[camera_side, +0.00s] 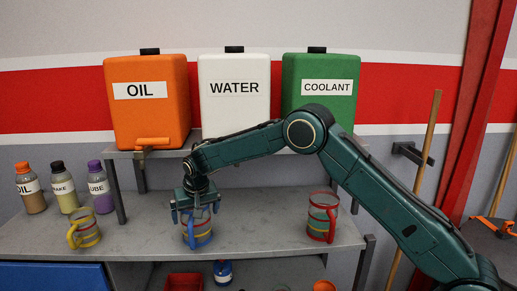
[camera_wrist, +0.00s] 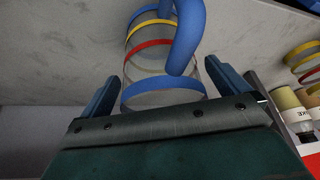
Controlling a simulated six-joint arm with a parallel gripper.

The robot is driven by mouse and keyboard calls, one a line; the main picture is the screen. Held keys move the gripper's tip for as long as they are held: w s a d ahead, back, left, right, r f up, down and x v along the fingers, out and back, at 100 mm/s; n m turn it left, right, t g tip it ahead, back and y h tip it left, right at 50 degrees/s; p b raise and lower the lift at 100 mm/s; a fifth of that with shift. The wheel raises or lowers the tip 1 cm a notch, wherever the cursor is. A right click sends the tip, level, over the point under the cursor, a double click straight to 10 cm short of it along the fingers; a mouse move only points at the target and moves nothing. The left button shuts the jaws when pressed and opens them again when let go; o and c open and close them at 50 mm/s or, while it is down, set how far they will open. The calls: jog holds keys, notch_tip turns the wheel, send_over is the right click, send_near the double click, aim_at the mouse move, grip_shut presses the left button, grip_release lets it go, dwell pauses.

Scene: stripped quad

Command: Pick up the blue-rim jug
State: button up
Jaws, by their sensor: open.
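The blue-rim jug (camera_side: 197,235) stands upright on the grey bench, a clear body with coloured bands and a blue handle. In the wrist view its blue rim (camera_wrist: 150,92) faces me, with the blue handle rising at the top. My gripper (camera_side: 195,211) points down over the jug, open, with nothing clamped. In the wrist view the fingers of my gripper (camera_wrist: 165,88) lie to the left and right of the rim, with a gap visible at the left. Whether the right finger touches the jug I cannot tell.
A yellow-handled jug (camera_side: 84,235) stands at left, a red-rimmed jug (camera_side: 322,217) at right. Three bottles (camera_side: 65,186) stand at back left. Oil, water and coolant tanks (camera_side: 234,105) sit on the raised shelf (camera_side: 180,146) behind. Bench between the jugs is clear.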

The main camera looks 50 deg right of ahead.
jog(key=shift+w+d+f, duration=0.1)
jog(key=shift+w+f, duration=0.15)
jog(key=shift+f, duration=0.35)
jog(key=shift+r, duration=0.1)
jog(key=c, duration=1.2)
jog(key=shift+c, duration=0.2)
notch_tip(320, 180, up, 10)
